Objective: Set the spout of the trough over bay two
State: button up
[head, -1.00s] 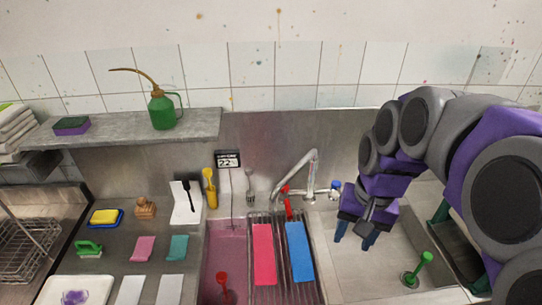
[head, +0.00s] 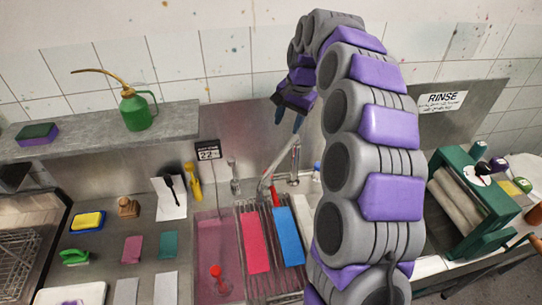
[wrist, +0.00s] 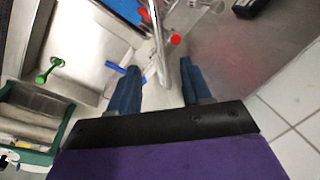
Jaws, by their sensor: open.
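The trough's metal spout (head: 281,160) slants down to the left in the head view, toward the left basin with pink liquid (head: 212,258). In the wrist view the spout (wrist: 159,50) shows between and beyond my fingers. My gripper (head: 288,119) is open above the tap; its two blue fingers (wrist: 160,66) are apart on either side of the spout's line. I cannot tell whether they touch it. The right basin (wrist: 80,45), with a green-handled plug (wrist: 50,68), shows in the wrist view; my arm hides it in the head view. No bay numbers are readable.
A green roller wringer (head: 470,200) stands at the right. A shelf with an oil can (head: 137,110) is left.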

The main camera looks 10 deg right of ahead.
send_near(278, 160)
jog(key=f, duration=0.2)
jog(key=a+f, duration=0.1)
jog(key=f, duration=0.2)
jog(key=w+f, duration=0.1)
jog(key=f, duration=0.1)
jog(key=shift+a+f, duration=0.25)
jog(key=shift+f, duration=0.1)
jog(key=shift+d+f, duration=0.5)
jog(key=shift+f, duration=0.05)
jog(key=shift+a, duration=0.3)
jog(key=shift+c, duration=0.3)
jog(key=shift+a, duration=0.3)
jog(key=c, duration=0.3)
jog(key=shift+d+r, duration=0.1)
jog(key=shift+d, duration=0.2)
grip_shut()
jog(key=shift+w+a, duration=0.1)
